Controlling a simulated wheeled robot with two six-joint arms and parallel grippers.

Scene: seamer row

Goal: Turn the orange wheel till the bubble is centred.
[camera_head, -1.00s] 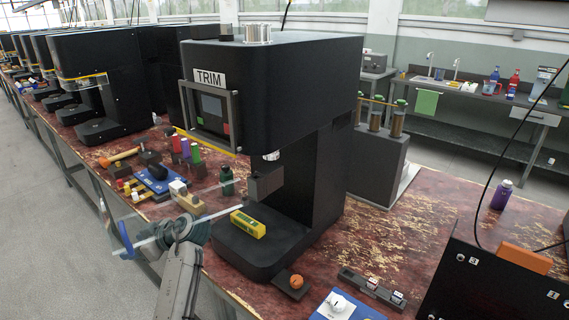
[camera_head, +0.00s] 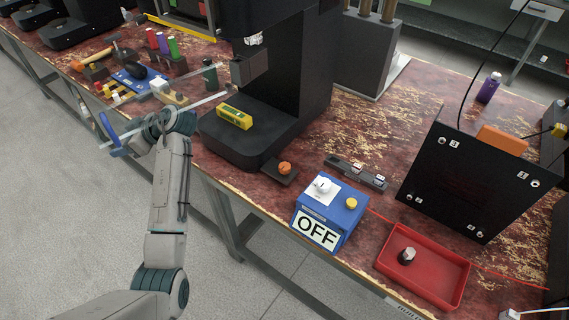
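The orange wheel (camera_head: 285,168) is a small ribbed knob on a dark plate at the front right of the black machine's foot. A yellow level block (camera_head: 234,116) lies on that foot; its bubble is too small to make out. My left gripper (camera_head: 165,122) is left of the foot, well apart from the wheel, beside a pale bar with a blue end. Its fingers cannot be told apart from the bar, so I cannot see whether it is open or shut. My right gripper is not in view.
Right of the wheel are a dark block with small switches (camera_head: 357,173), a blue box marked OFF (camera_head: 330,212), a red tray (camera_head: 423,264) and a tilted black panel (camera_head: 470,185). Tools and coloured spools (camera_head: 163,43) lie at upper left. The table's front edge is close to the wheel.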

